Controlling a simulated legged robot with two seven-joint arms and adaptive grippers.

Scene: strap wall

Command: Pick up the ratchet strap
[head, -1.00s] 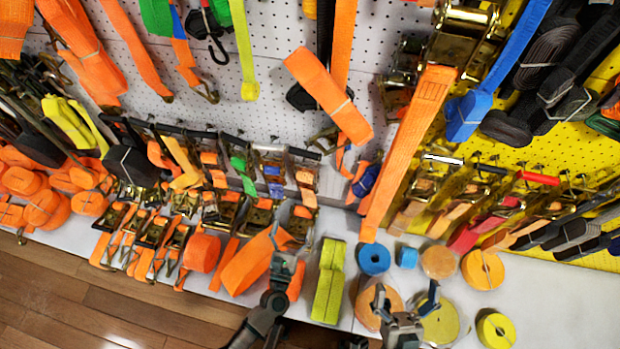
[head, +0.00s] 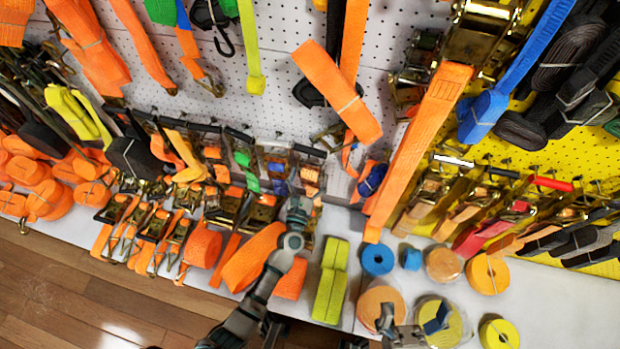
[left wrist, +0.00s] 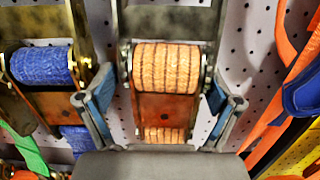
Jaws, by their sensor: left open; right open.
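Several ratchet straps with metal buckles hang in a row on the pegboard. In the left wrist view, a ratchet strap with an orange webbing roll (left wrist: 167,68) in its metal frame is between the open fingers of my left gripper (left wrist: 160,105), with gaps at both sides. In the head view my left gripper (head: 296,208) reaches up to the right end of the hanging row; its fingers are partly hidden there. My right gripper (head: 412,322) is open and empty, low over the shelf in front of the rolled straps.
A ratchet with blue webbing (left wrist: 42,65) hangs close at the left. A yellow-green strap bundle (head: 330,285), an orange roll (head: 380,308) and a blue roll (head: 377,258) stand on the white shelf. A long orange strap (head: 420,150) hangs to the right.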

